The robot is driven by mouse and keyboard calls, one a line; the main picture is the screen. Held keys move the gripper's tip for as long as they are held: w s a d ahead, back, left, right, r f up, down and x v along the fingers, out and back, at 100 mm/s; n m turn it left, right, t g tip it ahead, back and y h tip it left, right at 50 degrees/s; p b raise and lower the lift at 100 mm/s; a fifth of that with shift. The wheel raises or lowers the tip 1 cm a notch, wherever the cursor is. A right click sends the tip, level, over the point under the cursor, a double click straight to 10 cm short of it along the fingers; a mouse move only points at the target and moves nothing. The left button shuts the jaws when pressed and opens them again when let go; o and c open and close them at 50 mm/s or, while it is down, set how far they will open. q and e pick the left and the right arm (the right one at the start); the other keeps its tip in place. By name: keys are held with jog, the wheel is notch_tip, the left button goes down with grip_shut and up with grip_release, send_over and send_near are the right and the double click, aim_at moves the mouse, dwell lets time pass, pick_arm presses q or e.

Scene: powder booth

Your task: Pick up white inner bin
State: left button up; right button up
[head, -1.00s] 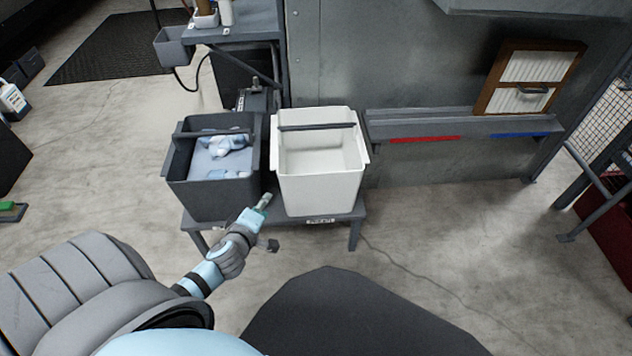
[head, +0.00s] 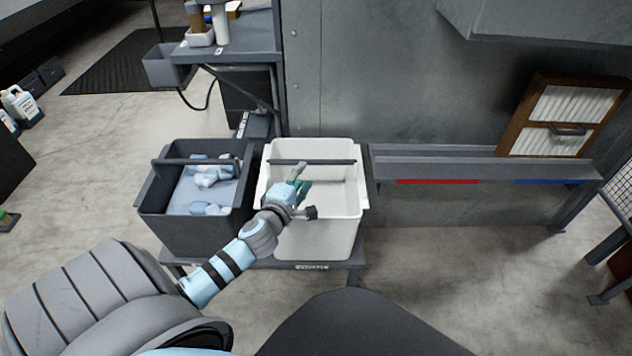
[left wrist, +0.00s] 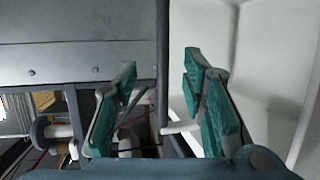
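The white inner bin (head: 346,205) stands upright on a low grey stand, with a dark bar handle (head: 335,162) across its top toward the back. It fills the right of the left wrist view (left wrist: 265,60). My left gripper (head: 301,180) is over the bin's opening, just in front of the bar and near its left half. In the left wrist view its two teal-padded fingers (left wrist: 158,95) are apart with nothing gripped. The dark bar (left wrist: 162,60) runs upright in that view, in line with the gap between them. My right gripper is not in view.
A dark grey bin (head: 195,235) with pale blue-white pieces stands close left of the white bin. A grey wall ledge (head: 480,168) with red and blue strips is at right, with a wood-framed filter (head: 572,115) on it. A grey shelf (head: 235,45) stands behind left.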

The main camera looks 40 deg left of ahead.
aim_at(311, 163)
pick_arm(q)
jog(key=b+x, duration=0.1)
jog(key=x, duration=0.3)
jog(key=b+x, duration=0.1)
jog(key=x, duration=0.4)
jog(key=shift+a+f, duration=0.15)
jog(key=shift+f, duration=0.1)
jog(key=shift+s, duration=0.1)
grip_shut()
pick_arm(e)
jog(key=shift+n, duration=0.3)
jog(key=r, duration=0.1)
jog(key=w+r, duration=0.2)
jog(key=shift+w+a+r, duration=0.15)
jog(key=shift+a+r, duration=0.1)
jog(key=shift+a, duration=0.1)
pick_arm(q)
jog(key=shift+r, duration=0.1)
